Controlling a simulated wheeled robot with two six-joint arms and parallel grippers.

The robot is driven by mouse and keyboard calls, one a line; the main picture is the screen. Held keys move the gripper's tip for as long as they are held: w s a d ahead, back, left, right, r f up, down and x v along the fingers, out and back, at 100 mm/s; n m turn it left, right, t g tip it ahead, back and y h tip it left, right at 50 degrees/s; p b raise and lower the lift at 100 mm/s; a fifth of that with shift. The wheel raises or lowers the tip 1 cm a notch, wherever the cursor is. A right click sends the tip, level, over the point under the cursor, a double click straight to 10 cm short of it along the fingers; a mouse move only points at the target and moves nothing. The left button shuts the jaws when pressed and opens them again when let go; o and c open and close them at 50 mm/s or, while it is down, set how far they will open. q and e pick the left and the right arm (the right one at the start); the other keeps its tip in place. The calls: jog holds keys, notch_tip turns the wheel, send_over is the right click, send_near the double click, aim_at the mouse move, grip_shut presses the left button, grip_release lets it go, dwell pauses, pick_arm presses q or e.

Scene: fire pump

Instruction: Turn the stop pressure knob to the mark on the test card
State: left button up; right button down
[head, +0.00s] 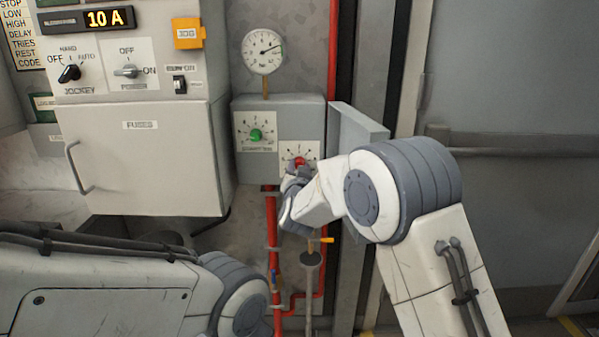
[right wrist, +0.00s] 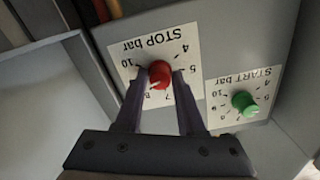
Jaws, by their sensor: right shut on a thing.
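The red stop pressure knob (head: 299,162) sits on the grey pressure switch box, on a white dial plate. In the right wrist view the red knob (right wrist: 160,74) is on a plate marked "STOP bar", shown upside down. My right gripper (right wrist: 158,80) is shut on the red knob, a finger on each side. In the head view my right gripper (head: 292,178) partly hides the knob and its plate. The green start knob (head: 256,135) is to the left; it also shows in the right wrist view (right wrist: 243,101). I cannot make out the test card. My left gripper is not in view.
A pressure gauge (head: 263,52) stands above the box. The box's open grey door (head: 358,135) is right of the knob, close to my right arm. Red pipes (head: 271,240) run below. A control cabinet (head: 140,160) fills the left.

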dwell(0.3)
jog(key=c, duration=0.5)
grip_release()
jog(key=s+b, duration=0.1)
jog(key=s, duration=0.9)
jog(key=shift+s, duration=0.3)
